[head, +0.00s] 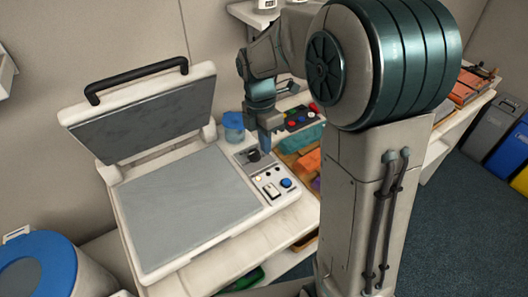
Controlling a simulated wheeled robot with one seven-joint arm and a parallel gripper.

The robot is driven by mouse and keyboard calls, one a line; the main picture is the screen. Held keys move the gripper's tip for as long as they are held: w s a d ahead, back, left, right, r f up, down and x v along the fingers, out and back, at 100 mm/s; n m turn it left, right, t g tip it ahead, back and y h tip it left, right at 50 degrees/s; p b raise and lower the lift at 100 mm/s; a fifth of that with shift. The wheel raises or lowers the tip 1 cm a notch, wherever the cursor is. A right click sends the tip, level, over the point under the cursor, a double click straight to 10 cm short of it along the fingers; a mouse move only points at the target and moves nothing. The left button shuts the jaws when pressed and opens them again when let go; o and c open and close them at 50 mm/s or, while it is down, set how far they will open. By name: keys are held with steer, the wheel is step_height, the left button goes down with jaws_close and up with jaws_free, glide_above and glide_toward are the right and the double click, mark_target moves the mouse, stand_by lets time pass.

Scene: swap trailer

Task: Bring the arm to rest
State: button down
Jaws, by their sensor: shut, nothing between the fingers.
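I cannot tell whether the fingers touch that part.
A blue-lidded bin (38,268) stands at the lower left. A blue jar (233,126) stands behind the press. A button box (300,117) and orange items (307,162) are near my arm. Grey, blue and yellow bins stand at the far right beside open dark floor (460,215).

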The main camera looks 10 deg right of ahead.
steer(key=s+d+r+m+t, duration=0.2)
steer(key=s+m, duration=0.6)
steer(key=m, duration=0.3)
steer(key=s+d+r+m+t, duration=0.2)
steer(key=s+r+m+t, duration=0.1)
steer(key=s+m, duration=0.5)
steer(key=m, duration=0.3)
steer(key=shift+s+d+r+m+y, duration=0.25)
steer(key=shift+s+d+m+y, duration=0.05)
steer(key=shift+s+y, duration=0.1)
